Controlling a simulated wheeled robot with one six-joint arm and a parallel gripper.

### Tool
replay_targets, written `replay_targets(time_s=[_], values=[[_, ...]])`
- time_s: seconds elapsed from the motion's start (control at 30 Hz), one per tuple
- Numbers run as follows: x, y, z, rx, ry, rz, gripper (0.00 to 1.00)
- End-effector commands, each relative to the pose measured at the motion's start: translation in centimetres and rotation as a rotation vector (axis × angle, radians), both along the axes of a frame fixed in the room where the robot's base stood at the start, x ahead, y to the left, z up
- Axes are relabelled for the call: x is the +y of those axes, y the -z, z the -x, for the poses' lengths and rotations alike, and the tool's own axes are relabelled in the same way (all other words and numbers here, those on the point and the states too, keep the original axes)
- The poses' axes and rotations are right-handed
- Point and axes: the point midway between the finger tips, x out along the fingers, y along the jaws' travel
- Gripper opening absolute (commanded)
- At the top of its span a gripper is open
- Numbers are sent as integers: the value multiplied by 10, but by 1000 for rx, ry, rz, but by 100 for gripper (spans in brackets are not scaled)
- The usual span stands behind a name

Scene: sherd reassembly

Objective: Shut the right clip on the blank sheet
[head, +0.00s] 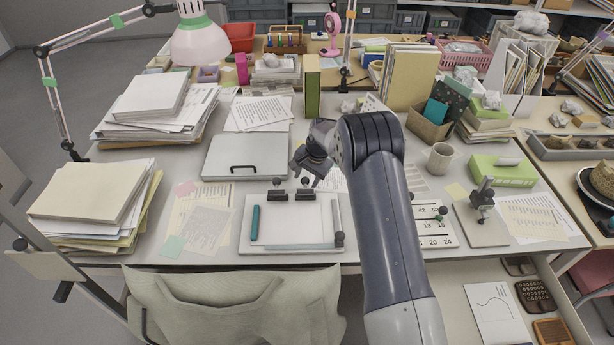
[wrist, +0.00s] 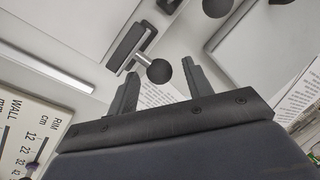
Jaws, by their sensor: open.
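The blank sheet (head: 292,222) lies on a pale board (head: 249,203) at the front of the desk. Two dark clips sit along the board's back edge. The right clip (head: 306,193) also shows in the wrist view (wrist: 129,43), with a lever ending in a black ball knob (wrist: 158,71). The left clip (head: 277,194) is beside it. My gripper (head: 310,181) is open and empty, just behind and above the right clip. In the wrist view the knob appears near the gap between my fingertips (wrist: 160,77), apparently untouched. I cannot tell how firmly the clip presses.
A teal stick (head: 255,222) lies on the board's left. A grey case (head: 245,157) lies behind it. A numbered card (head: 436,227) and a stand (head: 482,200) are to the right. A chair back (head: 235,300) stands in front. Paper stacks (head: 95,195) fill the left side.

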Motion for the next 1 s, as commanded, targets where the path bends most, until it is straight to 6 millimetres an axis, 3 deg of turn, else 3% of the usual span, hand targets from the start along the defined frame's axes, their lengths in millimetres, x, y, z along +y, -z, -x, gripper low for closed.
replay_targets(time_s=[0.23,0.77,1.0], values=[[0,0,0,-1,0,-1,46],[0,0,0,0,0,0,4],[0,1,1,-20,-1,-1,4]])
